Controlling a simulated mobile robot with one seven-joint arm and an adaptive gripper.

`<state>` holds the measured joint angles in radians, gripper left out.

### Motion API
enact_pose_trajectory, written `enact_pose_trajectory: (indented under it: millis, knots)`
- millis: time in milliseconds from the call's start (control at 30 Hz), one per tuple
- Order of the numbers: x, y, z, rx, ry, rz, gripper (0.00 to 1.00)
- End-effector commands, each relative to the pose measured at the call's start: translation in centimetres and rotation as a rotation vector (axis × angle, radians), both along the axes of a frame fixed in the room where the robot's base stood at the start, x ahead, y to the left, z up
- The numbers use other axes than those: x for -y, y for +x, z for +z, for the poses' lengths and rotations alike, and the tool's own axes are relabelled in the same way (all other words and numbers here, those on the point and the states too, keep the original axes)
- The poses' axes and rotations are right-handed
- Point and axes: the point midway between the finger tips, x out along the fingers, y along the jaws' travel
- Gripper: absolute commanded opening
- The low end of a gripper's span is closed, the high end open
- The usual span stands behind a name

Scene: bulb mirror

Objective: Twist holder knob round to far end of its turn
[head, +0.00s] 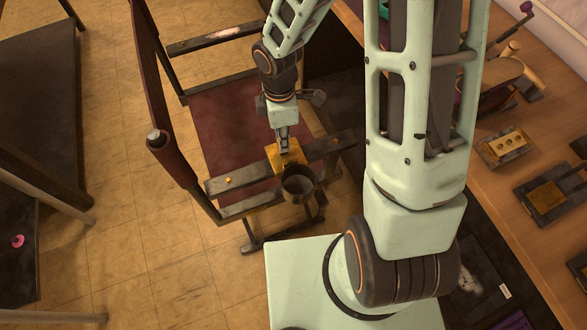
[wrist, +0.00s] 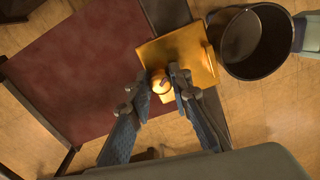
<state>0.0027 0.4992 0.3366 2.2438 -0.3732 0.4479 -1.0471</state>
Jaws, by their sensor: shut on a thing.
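The holder knob (wrist: 160,83) is a small yellow-orange knob in the wrist view, on a yellow plate (wrist: 194,52). My gripper (wrist: 163,88) is shut on the knob, with one dark finger on each side of it. In the head view my gripper (head: 284,147) points down at the yellow plate (head: 289,157), which sits on a dark crossbar. The knob is hidden there behind the fingers. How far the knob is turned cannot be told.
A dark round cup (head: 298,183) sits beside the plate; it also shows in the wrist view (wrist: 254,42). A dark red panel (head: 225,118) lies behind the crossbar (head: 238,178). A wooden bench (head: 515,215) with several fixtures stands at the right.

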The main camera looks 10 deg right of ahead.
Motion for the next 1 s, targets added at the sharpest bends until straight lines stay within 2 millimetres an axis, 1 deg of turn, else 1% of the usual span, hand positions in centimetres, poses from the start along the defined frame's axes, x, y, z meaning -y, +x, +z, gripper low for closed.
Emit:
enact_pose_trajectory:
  millis: [700,900,933,1000]
  knots:
    - [0.09,-0.26,-0.14,-0.004,-0.003,-0.298,0.00]
    - [0.08,-0.31,-0.05,-0.006,-0.003,-0.308,0.00]
    - [0.10,-0.32,-0.06,-0.006,-0.003,-0.308,0.22]
    - [0.08,-0.31,-0.06,-0.006,-0.003,-0.308,0.29]
